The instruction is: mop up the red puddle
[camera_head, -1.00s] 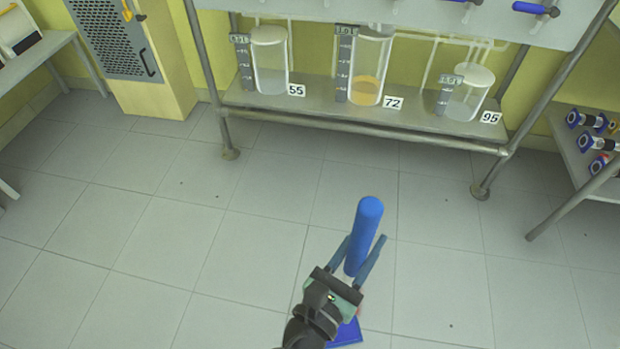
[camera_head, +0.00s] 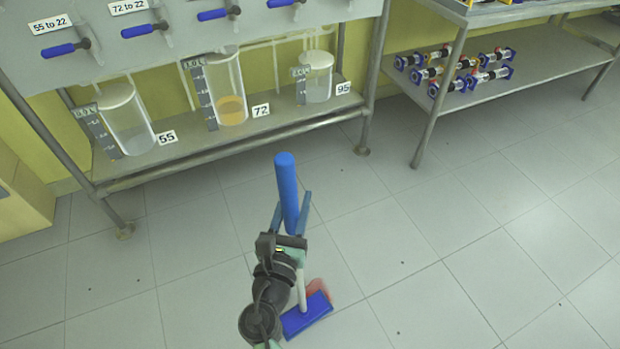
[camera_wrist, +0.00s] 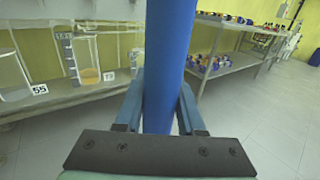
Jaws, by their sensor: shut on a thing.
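My gripper (camera_head: 291,222) is shut on the blue handle of the mop (camera_head: 287,185), which stands roughly upright. In the wrist view the handle (camera_wrist: 166,70) runs between the two fingers (camera_wrist: 160,108). The mop's flat blue head (camera_head: 307,316) is low by the floor at the end of a pale shaft. The red puddle (camera_head: 318,288) shows as a small patch on the floor right behind the head. The head hides part of the puddle, and I cannot tell whether the head touches the floor.
A metal rack with glass vessels marked 55 (camera_head: 128,122), 72 (camera_head: 228,95) and 95 (camera_head: 318,82) stands ahead. A shelf (camera_head: 535,62) holding several blue-ended parts is at the right. The tiled floor (camera_head: 440,240) is open at the right.

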